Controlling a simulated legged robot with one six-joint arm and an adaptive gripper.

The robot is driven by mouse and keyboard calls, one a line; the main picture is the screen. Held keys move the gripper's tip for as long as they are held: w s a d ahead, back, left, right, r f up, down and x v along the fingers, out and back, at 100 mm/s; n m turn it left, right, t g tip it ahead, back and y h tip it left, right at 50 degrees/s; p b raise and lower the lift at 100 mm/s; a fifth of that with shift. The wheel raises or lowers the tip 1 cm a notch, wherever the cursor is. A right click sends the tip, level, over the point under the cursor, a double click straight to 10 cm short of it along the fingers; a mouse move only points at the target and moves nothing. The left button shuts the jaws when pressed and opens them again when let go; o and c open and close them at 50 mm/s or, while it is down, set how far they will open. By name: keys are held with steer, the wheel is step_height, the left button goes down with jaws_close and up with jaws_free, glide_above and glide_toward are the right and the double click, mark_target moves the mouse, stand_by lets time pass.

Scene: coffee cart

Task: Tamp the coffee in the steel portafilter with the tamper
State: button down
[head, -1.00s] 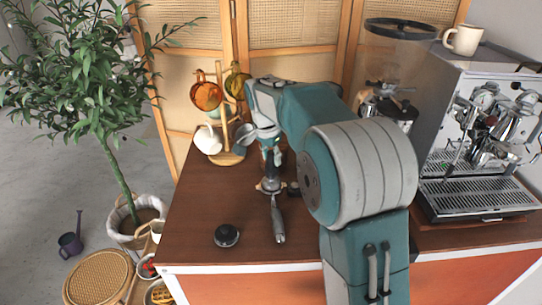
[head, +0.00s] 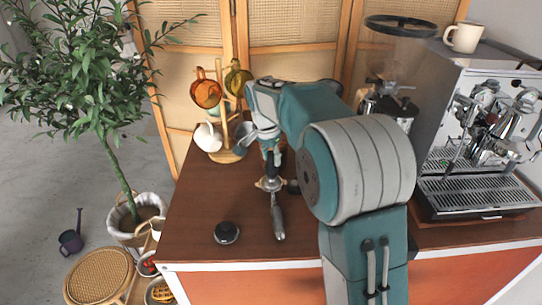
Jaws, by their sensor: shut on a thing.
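The steel portafilter (head: 278,222) lies on the brown cart top, its handle toward the front edge and its basket end toward the back. My gripper (head: 271,155) is above the basket end, pointing down and shut on the tamper (head: 272,167). The tamper stands roughly upright, with a dark upper part and a silvery lower part at the basket. I cannot tell whether its base is inside the basket or just over it. The coffee is hidden.
A round black-topped piece (head: 227,232) sits front left. A wooden mug stand (head: 226,155) with several cups is behind. The espresso machine (head: 480,140) and grinder (head: 392,100) stand right. A small dark object (head: 293,187) is beside the basket.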

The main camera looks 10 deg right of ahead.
steer(key=shift+s+f, duration=0.1)
steer(key=shift+f, duration=0.45)
stand_by(1.2)
steer(key=shift+r, duration=0.3)
steer(key=shift+r, duration=1.3)
steer(key=shift+r, duration=0.15)
steer(key=shift+r, duration=2.45)
